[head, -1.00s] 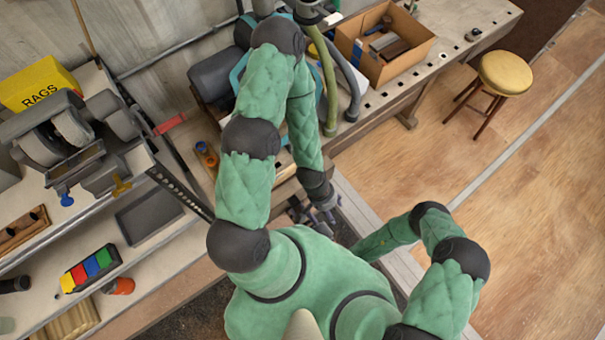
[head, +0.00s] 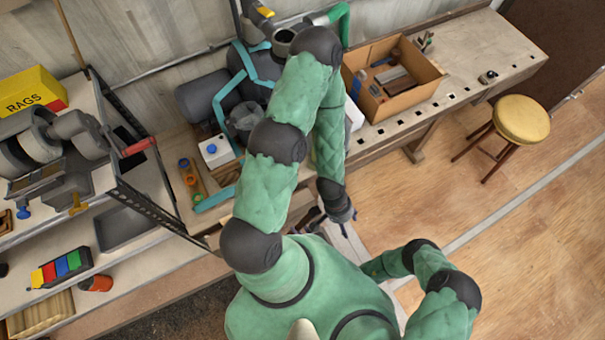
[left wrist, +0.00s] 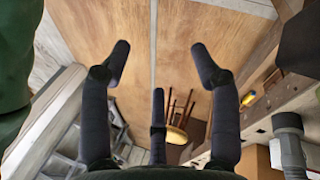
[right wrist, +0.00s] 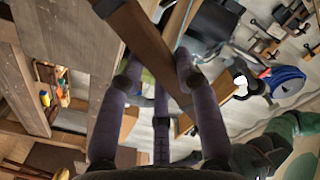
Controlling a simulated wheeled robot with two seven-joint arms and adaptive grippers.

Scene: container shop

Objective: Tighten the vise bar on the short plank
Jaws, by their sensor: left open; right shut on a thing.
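My left gripper (head: 346,218) hangs at the end of the arm that bends down in the middle of the head view. In the left wrist view its fingers (left wrist: 160,75) are spread, with nothing between them, above the floor. My right gripper (right wrist: 156,68) is shut on a brown wooden plank (right wrist: 140,35), which runs diagonally across the right wrist view. I cannot tell for sure that this is the short plank. The right gripper is mostly hidden by my body in the head view. I cannot make out the vise or its bar with certainty.
A long workbench (head: 505,45) runs along the wall with an open cardboard box (head: 425,88). A yellow-topped stool (head: 522,119) stands on open wooden floor at the right. A shelf at the left holds a grinder (head: 75,140) and a yellow RAGS box (head: 35,88).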

